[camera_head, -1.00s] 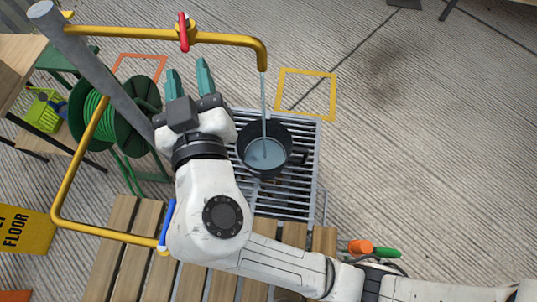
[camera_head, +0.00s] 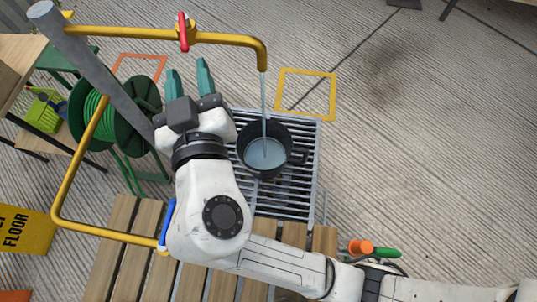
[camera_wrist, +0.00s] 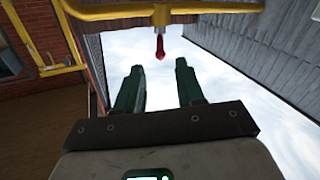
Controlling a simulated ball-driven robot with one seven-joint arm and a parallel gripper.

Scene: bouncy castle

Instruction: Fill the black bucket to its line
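The black bucket (camera_head: 279,168) stands upright on a grey slatted grate, under the spout of a yellow pipe (camera_head: 222,38). A thin stream of water (camera_head: 264,95) runs from the spout into it, and pale water (camera_head: 265,153) lies inside. I cannot make out a fill line. The red tap handle (camera_head: 183,31) sits on the pipe; it also shows in the wrist view (camera_wrist: 159,46). My gripper (camera_head: 189,76) is open and empty, left of the stream and just below the red handle in the picture, its teal fingers apart. It also shows in the wrist view (camera_wrist: 158,80).
The grate (camera_head: 300,200) stands beside a slatted wooden bench (camera_head: 115,240). A green hose reel (camera_head: 125,110) and a grey post (camera_head: 95,65) are at left. A yellow floor sign (camera_head: 25,230) is lower left. Orange and green items (camera_head: 372,249) lie lower right. Floor at right is clear.

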